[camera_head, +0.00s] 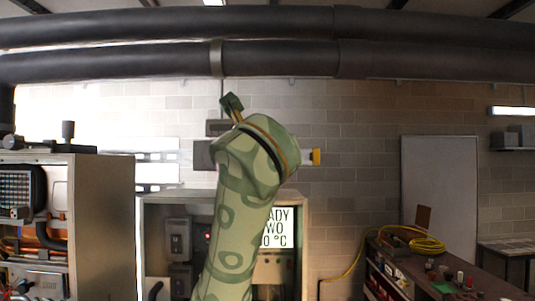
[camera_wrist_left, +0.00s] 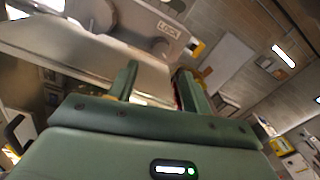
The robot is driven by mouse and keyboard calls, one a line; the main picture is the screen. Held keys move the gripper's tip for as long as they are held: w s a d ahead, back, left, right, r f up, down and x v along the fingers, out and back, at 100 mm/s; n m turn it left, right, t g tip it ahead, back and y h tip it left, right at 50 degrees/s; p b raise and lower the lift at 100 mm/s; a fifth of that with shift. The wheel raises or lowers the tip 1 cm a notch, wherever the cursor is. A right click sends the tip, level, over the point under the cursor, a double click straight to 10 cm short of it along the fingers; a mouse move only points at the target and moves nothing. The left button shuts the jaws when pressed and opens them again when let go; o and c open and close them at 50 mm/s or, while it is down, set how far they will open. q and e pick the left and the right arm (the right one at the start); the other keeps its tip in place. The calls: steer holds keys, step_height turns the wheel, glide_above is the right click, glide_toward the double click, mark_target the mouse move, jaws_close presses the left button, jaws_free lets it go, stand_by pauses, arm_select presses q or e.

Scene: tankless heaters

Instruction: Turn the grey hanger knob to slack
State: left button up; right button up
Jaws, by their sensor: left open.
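My left arm rises through the middle of the head view, with its gripper (camera_head: 231,104) up in front of the block wall, below the lower dark pipe. In the left wrist view the gripper (camera_wrist_left: 157,72) has its two green fingers apart with nothing held between them. Beyond the fingers is a grey plate marked LOCK (camera_wrist_left: 167,28), with a rounded grey part (camera_wrist_left: 98,13) to its left, apart from the fingers. I cannot tell for certain whether this is the hanger knob. In the head view my arm covers part of the grey wall fitting (camera_head: 203,155). My right gripper is not in view.
A lower dark pipe (camera_head: 120,66) with a grey hanger band (camera_head: 216,59) runs overhead. A yellow-ended part (camera_head: 316,156) sticks out right of my arm. An open cabinet with a lit display (camera_head: 283,228) stands behind it. A grey cabinet (camera_head: 103,215) is at left, a workbench (camera_head: 440,270) at right.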

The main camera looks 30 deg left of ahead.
arm_select(q)
steer(key=p+x, duration=0.2)
steer(key=x, duration=0.6)
steer(key=shift+w+a, duration=0.1)
steer(key=shift+w, duration=0.15)
steer(key=c, duration=1)
